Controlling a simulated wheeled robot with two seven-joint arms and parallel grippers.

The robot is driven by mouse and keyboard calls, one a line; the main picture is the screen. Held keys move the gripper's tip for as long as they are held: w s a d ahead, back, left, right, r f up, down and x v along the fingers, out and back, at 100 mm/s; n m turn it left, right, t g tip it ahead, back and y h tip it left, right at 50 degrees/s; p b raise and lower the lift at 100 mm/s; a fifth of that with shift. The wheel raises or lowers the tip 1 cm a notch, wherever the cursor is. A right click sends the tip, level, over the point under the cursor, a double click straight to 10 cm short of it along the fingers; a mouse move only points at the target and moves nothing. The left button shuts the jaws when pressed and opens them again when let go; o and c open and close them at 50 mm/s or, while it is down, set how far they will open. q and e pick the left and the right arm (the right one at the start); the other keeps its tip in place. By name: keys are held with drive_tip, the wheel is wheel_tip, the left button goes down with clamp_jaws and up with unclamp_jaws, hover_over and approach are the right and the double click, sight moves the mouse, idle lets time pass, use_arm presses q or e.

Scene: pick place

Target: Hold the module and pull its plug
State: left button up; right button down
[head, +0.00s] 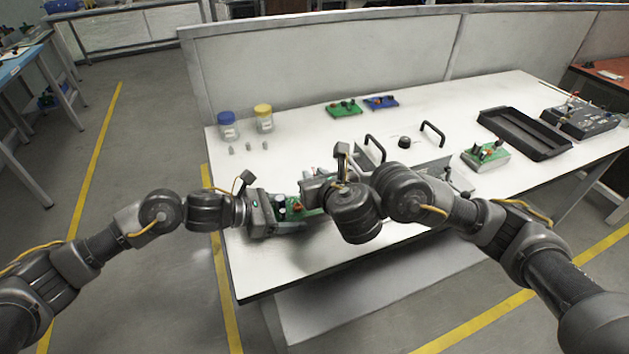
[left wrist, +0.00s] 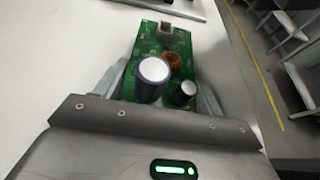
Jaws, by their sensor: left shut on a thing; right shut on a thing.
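The module, a green circuit board (head: 293,208) with dark capacitors and a copper coil, is in my left gripper (head: 278,211) near the table's front left. In the left wrist view the board (left wrist: 150,49) lies between the two fingers of my left gripper (left wrist: 165,90), with a grey connector (left wrist: 166,32) at its far end. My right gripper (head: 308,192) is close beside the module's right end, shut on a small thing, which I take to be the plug. The plug itself is hidden by the gripper in the head view and cannot be made out in the left wrist view.
A grey fixture with black handles (head: 432,133) stands behind my right arm. Farther back are two jars (head: 228,128), small boards (head: 345,109) and a black tray (head: 526,133). Another board (head: 485,154) sits right of the fixture.

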drive_tip(key=shift+s+a+r, duration=0.15)
drive_tip(key=shift+a+r, duration=0.3)
drive_tip(key=shift+r, duration=0.2)
drive_tip(key=shift+d+r, duration=0.2)
drive_tip(key=shift+d, duration=0.25)
use_arm(q)
drive_tip(key=o, duration=1.4)
drive_tip(key=shift+o, duration=0.2)
drive_tip(key=b+v, duration=0.2)
drive_tip(key=v, duration=0.9)
drive_tip(key=shift+f, duration=0.2)
use_arm(e)
drive_tip(key=shift+f, duration=0.9)
use_arm(q)
drive_tip(key=shift+s+a+r, duration=0.2)
drive_tip(key=shift+a+r, duration=0.1)
drive_tip(key=shift+a, duration=0.2)
use_arm(e)
drive_tip(key=shift+f, duration=0.1)
